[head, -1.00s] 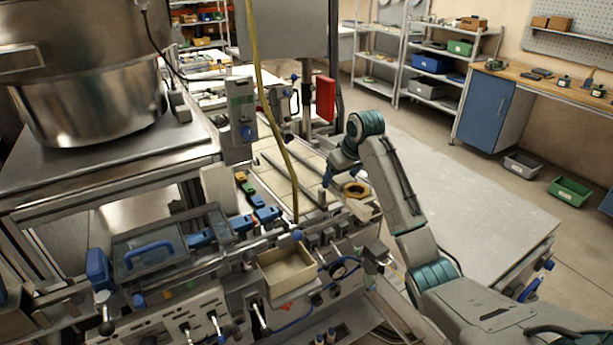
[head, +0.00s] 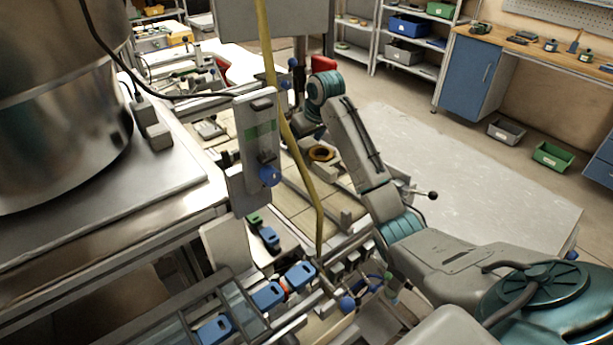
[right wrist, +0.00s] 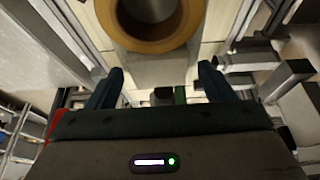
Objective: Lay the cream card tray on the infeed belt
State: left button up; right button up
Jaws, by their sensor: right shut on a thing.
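The cream card tray (head: 330,168) carries a brown-yellow tape reel (head: 321,153). In the head view it is at my right gripper (head: 312,135), partly hidden by my arm. In the right wrist view the tray (right wrist: 160,72) sits between the two dark fingers, and the reel (right wrist: 152,42) lies flat on it. My right gripper is shut on the tray. The infeed belt (head: 292,203), with pale cream slats, runs beside and beneath the tray. I cannot tell whether the tray touches it. My left gripper is not in view.
A yellow hose (head: 295,130) hangs left of the tray. A grey control post (head: 256,150) with a blue knob stands left of the belt. Blue-handled clamps (head: 268,295) line the near side. A large steel vessel (head: 60,110) fills the left.

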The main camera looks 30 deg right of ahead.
aim_at(307, 155)
jog(key=shift+f, duration=0.3)
jog(key=f+p, duration=0.1)
jog(key=f, duration=0.1)
jog(key=s+f+p, duration=0.1)
jog(key=shift+f, duration=0.4)
jog(key=shift+w+f, duration=0.1)
jog(key=shift+f, duration=0.3)
notch_tip(307, 155, down, 4)
jog(key=shift+w+f+p, duration=0.1)
jog(key=shift+p, duration=0.55)
jog(key=o, duration=1.1)
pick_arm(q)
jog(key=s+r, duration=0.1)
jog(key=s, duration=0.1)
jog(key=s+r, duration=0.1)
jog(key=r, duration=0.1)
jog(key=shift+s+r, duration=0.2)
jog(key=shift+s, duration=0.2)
